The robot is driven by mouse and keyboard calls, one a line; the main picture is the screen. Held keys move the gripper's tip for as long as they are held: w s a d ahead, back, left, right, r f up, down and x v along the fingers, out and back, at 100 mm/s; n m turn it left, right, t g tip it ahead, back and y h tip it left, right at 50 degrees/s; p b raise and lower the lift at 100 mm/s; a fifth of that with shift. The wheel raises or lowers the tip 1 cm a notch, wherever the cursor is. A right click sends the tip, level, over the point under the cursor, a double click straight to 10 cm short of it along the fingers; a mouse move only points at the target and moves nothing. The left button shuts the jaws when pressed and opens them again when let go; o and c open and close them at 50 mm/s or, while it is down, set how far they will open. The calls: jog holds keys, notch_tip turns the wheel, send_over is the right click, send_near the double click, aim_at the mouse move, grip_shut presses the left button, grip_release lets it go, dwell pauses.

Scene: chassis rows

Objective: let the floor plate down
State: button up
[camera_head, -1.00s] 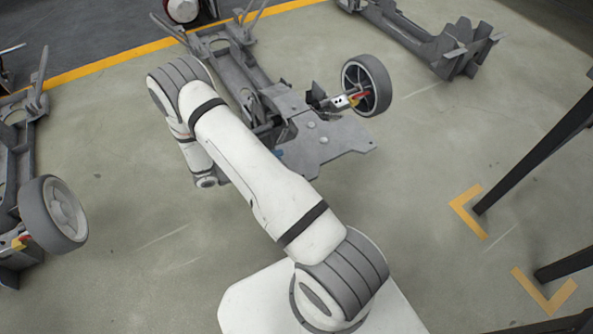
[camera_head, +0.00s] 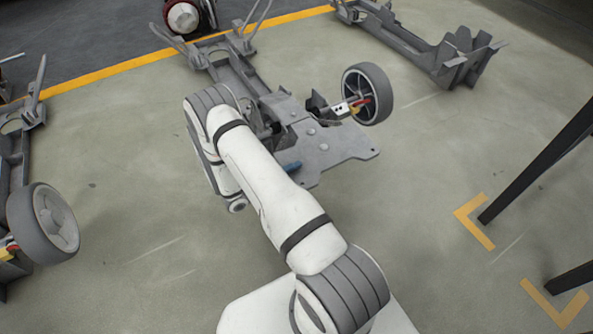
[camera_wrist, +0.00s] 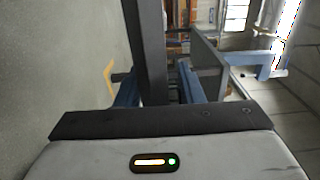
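The floor plate (camera_head: 332,145) is a flat grey sheet with cut-out edges. It lies at the near end of the middle chassis row, beside a wheel. In the wrist view, the two blue fingers of my gripper (camera_wrist: 159,85) stand apart. A dark grey bar runs up between them, with a gap on its right side. I cannot tell whether this bar is the plate seen edge-on.
The middle chassis (camera_head: 235,70) has a wheel (camera_head: 367,93) on its right. Another chassis (camera_head: 420,45) lies at the back right. A further wheel (camera_head: 43,223) stands at the left. Black posts (camera_head: 545,160) with yellow floor marks are at the right. Floor between is clear.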

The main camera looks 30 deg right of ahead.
jog(key=shift+c, duration=0.2)
grip_shut()
dwell(0.4)
